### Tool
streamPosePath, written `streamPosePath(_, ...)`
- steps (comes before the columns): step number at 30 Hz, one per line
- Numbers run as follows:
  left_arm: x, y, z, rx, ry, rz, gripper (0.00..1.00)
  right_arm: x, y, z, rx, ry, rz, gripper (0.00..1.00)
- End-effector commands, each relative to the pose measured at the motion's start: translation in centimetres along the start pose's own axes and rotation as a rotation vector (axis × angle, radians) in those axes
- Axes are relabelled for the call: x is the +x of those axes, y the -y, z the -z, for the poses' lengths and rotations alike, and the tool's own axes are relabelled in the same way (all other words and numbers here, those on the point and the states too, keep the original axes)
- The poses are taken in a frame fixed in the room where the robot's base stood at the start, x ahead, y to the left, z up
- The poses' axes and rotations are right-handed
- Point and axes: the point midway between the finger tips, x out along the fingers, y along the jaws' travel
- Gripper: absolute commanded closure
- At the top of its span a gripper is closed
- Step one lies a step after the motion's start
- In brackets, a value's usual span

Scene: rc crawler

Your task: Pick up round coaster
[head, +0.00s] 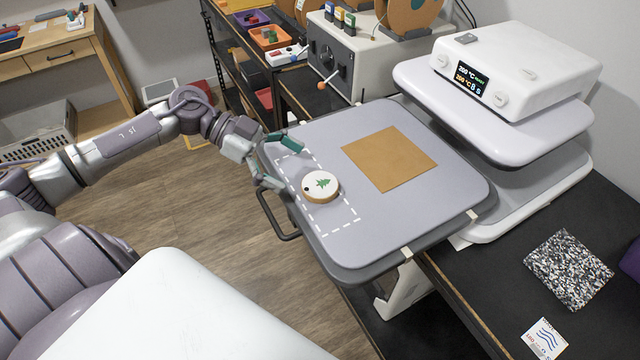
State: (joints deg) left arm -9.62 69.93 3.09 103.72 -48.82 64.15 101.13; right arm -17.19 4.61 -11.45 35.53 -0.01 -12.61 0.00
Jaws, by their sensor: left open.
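The round coaster (320,186) is white on top with a green tree print, a small dark hole and a tan edge. It lies flat on the grey press plate (420,225), partly inside a dashed white rectangle. My left gripper (284,162) is open at the plate's left edge. Its two fingers are spread, one behind and one in front, with the coaster just to their right. I see no contact with the coaster. My right gripper is not in view.
A tan square sheet (389,158) lies on the plate right of the coaster. The heat press's white upper head (510,80) stands to the right. A black handle (277,222) juts from the plate's left side. A speckled square (569,268) lies on the dark bench.

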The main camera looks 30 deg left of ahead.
Motion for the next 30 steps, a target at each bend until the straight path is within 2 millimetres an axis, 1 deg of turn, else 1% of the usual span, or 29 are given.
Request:
streamPosePath(3,0.9,-0.1,0.3,0.001,-0.004,-0.001,0.00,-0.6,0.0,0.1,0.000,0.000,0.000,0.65)
streamPosePath(7,2.9,-0.3,0.7,0.001,-0.008,0.000,0.00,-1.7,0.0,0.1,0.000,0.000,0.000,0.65)
streamPosePath(9,3.9,-0.4,0.5,0.000,-0.006,0.000,0.00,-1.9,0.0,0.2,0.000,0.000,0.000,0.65)
streamPosePath(12,4.9,-0.4,0.4,0.000,-0.003,0.000,0.00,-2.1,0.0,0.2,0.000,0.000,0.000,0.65)
streamPosePath(15,5.3,-0.4,0.2,0.000,-0.002,0.000,0.00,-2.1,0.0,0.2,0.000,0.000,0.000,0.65)
streamPosePath(20,5.3,-0.4,0.1,-0.001,-0.001,0.000,0.00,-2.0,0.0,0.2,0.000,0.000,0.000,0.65)
streamPosePath(21,5.3,-0.4,0.1,-0.001,-0.001,0.000,0.03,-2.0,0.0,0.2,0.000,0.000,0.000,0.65)
streamPosePath(23,5.3,-0.4,0.1,-0.001,-0.001,0.000,0.13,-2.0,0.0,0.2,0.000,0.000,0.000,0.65)
streamPosePath(30,5.3,-0.4,0.1,-0.001,-0.001,0.000,0.53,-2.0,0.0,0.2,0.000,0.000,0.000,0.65)
